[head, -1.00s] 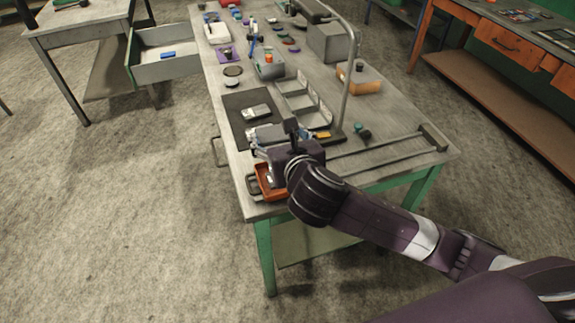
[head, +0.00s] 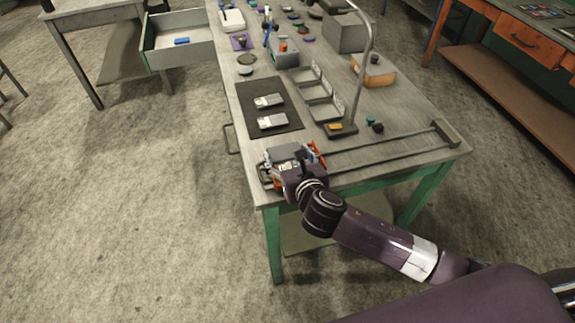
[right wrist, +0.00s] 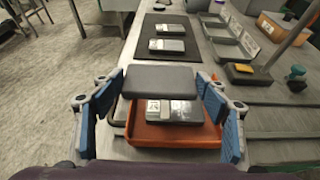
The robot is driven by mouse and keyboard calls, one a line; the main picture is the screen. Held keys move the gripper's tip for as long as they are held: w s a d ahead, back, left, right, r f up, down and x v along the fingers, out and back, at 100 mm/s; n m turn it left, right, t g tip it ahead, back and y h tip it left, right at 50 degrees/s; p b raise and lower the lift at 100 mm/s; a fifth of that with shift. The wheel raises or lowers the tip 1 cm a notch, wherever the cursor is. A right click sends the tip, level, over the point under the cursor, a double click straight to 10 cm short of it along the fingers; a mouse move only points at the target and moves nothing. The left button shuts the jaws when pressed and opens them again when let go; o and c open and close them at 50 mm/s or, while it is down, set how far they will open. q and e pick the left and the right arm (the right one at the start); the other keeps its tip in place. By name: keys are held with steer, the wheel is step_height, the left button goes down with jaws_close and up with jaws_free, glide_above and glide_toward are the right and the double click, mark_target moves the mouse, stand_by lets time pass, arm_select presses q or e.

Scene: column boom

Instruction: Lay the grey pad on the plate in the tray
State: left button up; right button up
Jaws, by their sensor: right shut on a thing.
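My right gripper (right wrist: 161,92) is shut on the grey pad (right wrist: 158,80), a flat dark-grey slab held level between its blue-lined fingers. The pad appears to be above the plate; the gap is hard to judge. In the head view my right gripper (head: 290,163) covers most of the tray at the table's near-left corner. My left gripper is not in view.
Two similar grey units (head: 268,101) (head: 272,121) lie on a dark mat (head: 262,88) beyond the tray. A grey divided rack (head: 318,92), a curved lamp-like post (head: 365,70) and a long rail frame (head: 390,147) stand to the right.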

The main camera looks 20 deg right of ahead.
steer(key=shift+f, duration=2.2)
steer(key=o, duration=0.8)
steer(key=shift+o, duration=0.2)
steer(key=shift+r, duration=0.1)
steer(key=b+v, duration=0.1)
steer(key=v, duration=1.1)
